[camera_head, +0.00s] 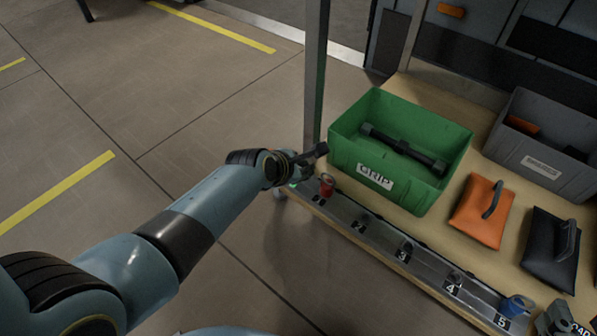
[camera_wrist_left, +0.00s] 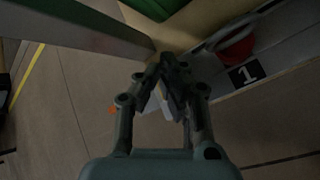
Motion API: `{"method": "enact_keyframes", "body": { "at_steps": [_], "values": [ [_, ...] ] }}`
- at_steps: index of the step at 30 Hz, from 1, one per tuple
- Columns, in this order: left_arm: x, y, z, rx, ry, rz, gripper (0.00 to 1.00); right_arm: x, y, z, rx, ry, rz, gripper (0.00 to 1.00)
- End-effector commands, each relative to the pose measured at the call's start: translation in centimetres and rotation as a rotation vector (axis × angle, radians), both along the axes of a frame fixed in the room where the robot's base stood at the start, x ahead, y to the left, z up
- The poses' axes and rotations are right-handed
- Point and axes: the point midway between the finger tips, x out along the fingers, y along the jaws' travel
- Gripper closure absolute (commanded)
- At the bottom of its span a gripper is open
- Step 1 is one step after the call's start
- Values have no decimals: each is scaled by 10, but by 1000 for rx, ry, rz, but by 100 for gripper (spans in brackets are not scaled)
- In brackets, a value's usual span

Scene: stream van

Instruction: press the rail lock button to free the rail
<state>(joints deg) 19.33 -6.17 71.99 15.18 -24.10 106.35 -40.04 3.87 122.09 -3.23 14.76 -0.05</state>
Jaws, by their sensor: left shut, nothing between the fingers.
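The grey rail (camera_head: 375,231) runs along the shelf's front edge, with numbered labels and small fittings. A red round piece (camera_head: 327,185) sits at its left end; it also shows in the left wrist view (camera_wrist_left: 237,48) beside the label 1. My left gripper (camera_head: 322,150) is shut and empty, just above and left of the red piece, by the upright post. In the left wrist view its fingertips (camera_wrist_left: 174,66) meet in front of the shelf's corner. I cannot make out the rail lock button for certain. My right gripper is not in view.
A green crate (camera_head: 345,142) labelled GRIP holds a dark bar. The grey upright post (camera_head: 315,70) stands close behind my left gripper. An orange pouch (camera_head: 480,215), a black pouch (camera_head: 548,255) and a grey crate (camera_head: 520,155) stand further right. The floor at left is clear.

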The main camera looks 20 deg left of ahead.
Motion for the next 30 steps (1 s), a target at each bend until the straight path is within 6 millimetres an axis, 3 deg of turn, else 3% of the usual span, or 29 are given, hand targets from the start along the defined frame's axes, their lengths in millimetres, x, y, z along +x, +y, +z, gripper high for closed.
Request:
{"method": "enact_keyframes", "body": {
  "at_steps": [17, 30],
  "values": [
    [1, 0, 21, 1, -2, 0, 100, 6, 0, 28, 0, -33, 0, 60],
    [0, 0, 23, 1, -1, 0, 100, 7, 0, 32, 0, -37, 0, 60]
  ]
}}
